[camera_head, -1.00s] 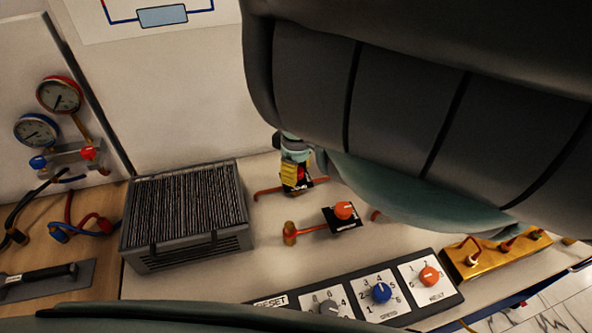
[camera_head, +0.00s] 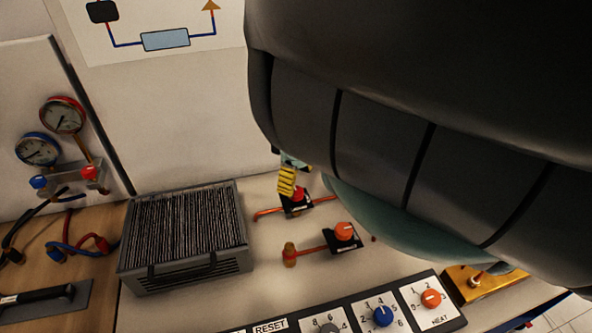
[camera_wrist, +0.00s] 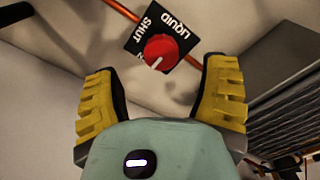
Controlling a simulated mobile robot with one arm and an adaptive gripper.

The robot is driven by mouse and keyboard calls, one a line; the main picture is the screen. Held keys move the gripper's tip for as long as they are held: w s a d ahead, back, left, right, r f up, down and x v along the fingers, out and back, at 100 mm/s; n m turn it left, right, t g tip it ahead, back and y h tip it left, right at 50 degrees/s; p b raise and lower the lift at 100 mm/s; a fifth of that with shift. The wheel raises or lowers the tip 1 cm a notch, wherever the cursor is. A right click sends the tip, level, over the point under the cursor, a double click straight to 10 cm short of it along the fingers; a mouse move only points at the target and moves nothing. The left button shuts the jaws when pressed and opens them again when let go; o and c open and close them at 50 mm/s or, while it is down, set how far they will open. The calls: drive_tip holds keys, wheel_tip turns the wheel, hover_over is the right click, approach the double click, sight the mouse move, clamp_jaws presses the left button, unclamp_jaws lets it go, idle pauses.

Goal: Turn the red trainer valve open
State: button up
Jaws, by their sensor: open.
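The red valve knob (camera_wrist: 160,51) sits on a black plate (camera_wrist: 136,40) printed LIQUID and SHUT, on a copper-coloured pipe. It has a pale pointer line, turned toward its lower left in the wrist view. In the head view the red knob (camera_head: 298,194) is partly covered by a yellow finger. My gripper (camera_wrist: 162,75) is open, with its two yellow-padded fingers apart and the knob showing between and beyond their tips. No finger visibly touches the knob. In the head view only part of my gripper (camera_head: 287,182) shows; my dark arm hides the rest.
An orange knob (camera_head: 343,231) on a second black plate stands close in front. A grey finned box (camera_head: 185,238) is at the left. A dial panel (camera_head: 383,314) runs along the front. Two gauges (camera_head: 62,115) with a manifold are at far left.

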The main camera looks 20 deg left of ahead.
sight(296, 191)
drive_tip(key=shift+r, duration=1.5)
drive_tip(key=shift+s+r, duration=0.1)
drive_tip(key=shift+s, duration=0.05)
